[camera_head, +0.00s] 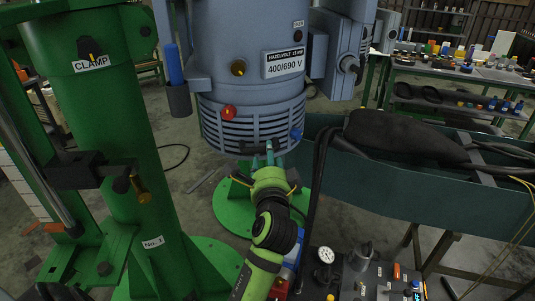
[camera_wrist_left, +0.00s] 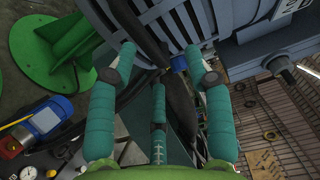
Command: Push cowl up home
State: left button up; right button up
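The cowl (camera_head: 252,126) is the blue-grey slotted band at the bottom of the upright motor housing (camera_head: 230,55). It has a red knob (camera_head: 228,112) and a blue knob (camera_head: 296,133) on its side. My left gripper (camera_head: 264,154) is just below the cowl's near lower edge, pointing up at it. In the left wrist view, my left gripper's (camera_wrist_left: 160,65) teal fingers are spread apart, with the slotted cowl (camera_wrist_left: 185,25) beyond them. A dark curved part shows between the fingers. I cannot tell whether the fingertips touch the cowl. My right gripper is not in view.
A green column (camera_head: 118,150) with a clamp lever stands at left. A teal trough (camera_head: 420,185) with a dark bundle and hanging black cables is at right. A control box with a gauge (camera_head: 325,255) is low in front. A green round base (camera_head: 235,207) lies below the cowl.

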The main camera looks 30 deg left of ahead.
pick_arm(q)
jog(key=shift+s+f, duration=0.2)
jog(key=shift+f, duration=0.2)
jog(key=shift+s, duration=0.1)
dwell(0.4)
